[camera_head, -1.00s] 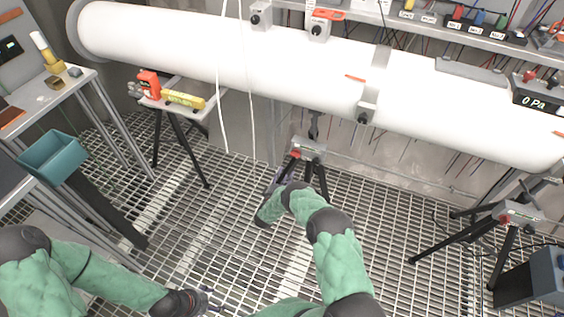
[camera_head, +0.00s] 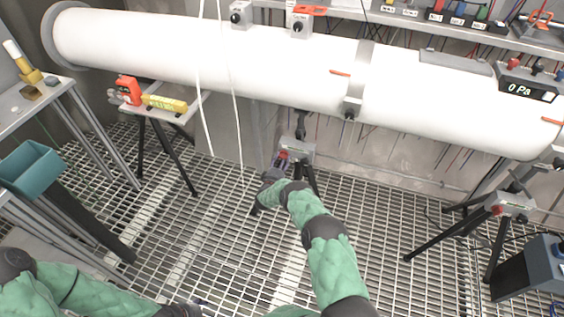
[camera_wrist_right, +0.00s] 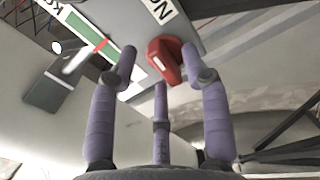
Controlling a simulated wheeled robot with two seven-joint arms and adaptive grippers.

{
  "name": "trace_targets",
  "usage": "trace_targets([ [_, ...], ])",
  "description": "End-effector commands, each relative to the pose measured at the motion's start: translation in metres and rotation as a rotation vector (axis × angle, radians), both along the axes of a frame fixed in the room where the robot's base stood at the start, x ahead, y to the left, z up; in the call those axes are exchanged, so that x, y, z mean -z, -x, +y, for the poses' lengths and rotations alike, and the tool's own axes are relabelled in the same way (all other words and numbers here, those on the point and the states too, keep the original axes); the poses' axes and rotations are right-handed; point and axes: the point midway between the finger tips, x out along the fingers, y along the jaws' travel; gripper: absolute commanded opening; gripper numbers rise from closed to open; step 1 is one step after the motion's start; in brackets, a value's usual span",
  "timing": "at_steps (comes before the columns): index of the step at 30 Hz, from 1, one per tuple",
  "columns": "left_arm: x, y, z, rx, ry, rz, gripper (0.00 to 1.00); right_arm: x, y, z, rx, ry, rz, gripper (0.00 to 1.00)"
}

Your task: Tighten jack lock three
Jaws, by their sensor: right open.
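A jack on a dark tripod (camera_head: 300,150) stands under the white pipe in the middle of the head view. It has a grey head block and a red knob. My right gripper (camera_head: 281,163) is at the left side of this block. In the right wrist view the red knob (camera_wrist_right: 164,60) sits between the tips of my open purple fingers (camera_wrist_right: 158,68); I cannot tell whether they touch it. A second jack (camera_head: 514,205) with a red knob stands at the right. No jack number is readable. My left gripper is almost wholly cut off at the bottom edge.
The white pipe (camera_head: 290,70) runs above the jack. White cords (camera_head: 238,110) hang left of it. A stand (camera_head: 180,112) with a red clamp and yellow tool, a teal bin (camera_head: 30,168) and a workbench (camera_head: 45,95) are at left. The grating floor (camera_head: 210,220) is mostly clear.

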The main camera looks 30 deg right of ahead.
Motion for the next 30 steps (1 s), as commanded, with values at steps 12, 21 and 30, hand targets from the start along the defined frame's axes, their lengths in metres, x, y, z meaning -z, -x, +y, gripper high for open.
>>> trace_targets([
  [12, 0.000, 0.000, 0.000, 0.000, 0.000, 0.000, 0.67, 0.000, 0.000, 0.000, 0.000, -0.001, -0.001, 0.00],
  [21, 0.004, 0.000, 0.000, 0.000, 0.000, 0.000, 0.67, 0.001, 0.000, 0.000, -0.001, -0.030, -0.036, 0.00],
  [30, 0.019, 0.000, 0.000, 0.000, 0.000, 0.000, 0.67, 0.003, 0.000, 0.000, -0.001, -0.159, -0.186, 0.00],
])
